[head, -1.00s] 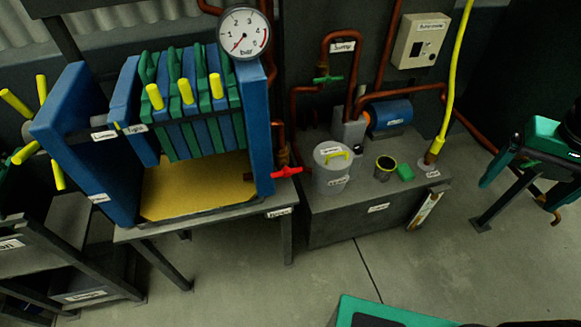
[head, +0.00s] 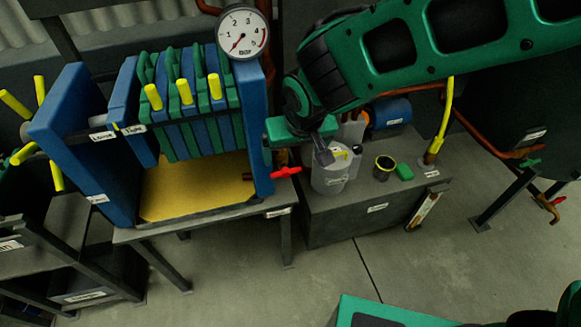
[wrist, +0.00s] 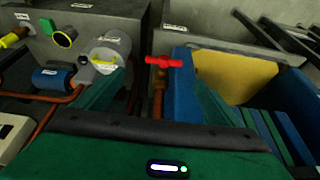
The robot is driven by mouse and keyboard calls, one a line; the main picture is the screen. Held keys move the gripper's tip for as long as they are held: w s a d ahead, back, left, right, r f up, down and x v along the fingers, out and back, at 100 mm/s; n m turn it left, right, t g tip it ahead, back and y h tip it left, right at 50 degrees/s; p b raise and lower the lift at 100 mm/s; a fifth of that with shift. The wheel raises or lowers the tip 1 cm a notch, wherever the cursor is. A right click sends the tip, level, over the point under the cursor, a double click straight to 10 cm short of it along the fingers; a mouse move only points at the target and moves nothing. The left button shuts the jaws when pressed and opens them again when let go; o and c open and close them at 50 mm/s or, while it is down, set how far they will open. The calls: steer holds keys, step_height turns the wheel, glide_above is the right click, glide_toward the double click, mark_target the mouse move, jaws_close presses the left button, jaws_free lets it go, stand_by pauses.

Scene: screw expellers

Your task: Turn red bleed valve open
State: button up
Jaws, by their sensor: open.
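The red bleed valve (head: 286,172) has a small red cross handle on a copper pipe at the right end of the blue filter press (head: 263,150). In the wrist view the red handle (wrist: 163,61) lies crosswise ahead, on top of the upright copper pipe. My gripper (head: 300,142) is above and slightly right of the valve in the head view, in front of the tank area. In the wrist view my gripper (wrist: 161,80) has its green fingers spread apart, with the handle seen in the gap beyond them. The fingers are empty and apart from the handle.
A grey lidded pot (head: 328,180) with a yellow handle stands close right of the valve. A pressure gauge (head: 243,34) is above the press.

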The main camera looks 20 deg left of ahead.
mark_target(286, 171)
steer(key=x, duration=1.1)
steer(key=shift+s+a, duration=0.2)
steer(key=shift+a, duration=0.15)
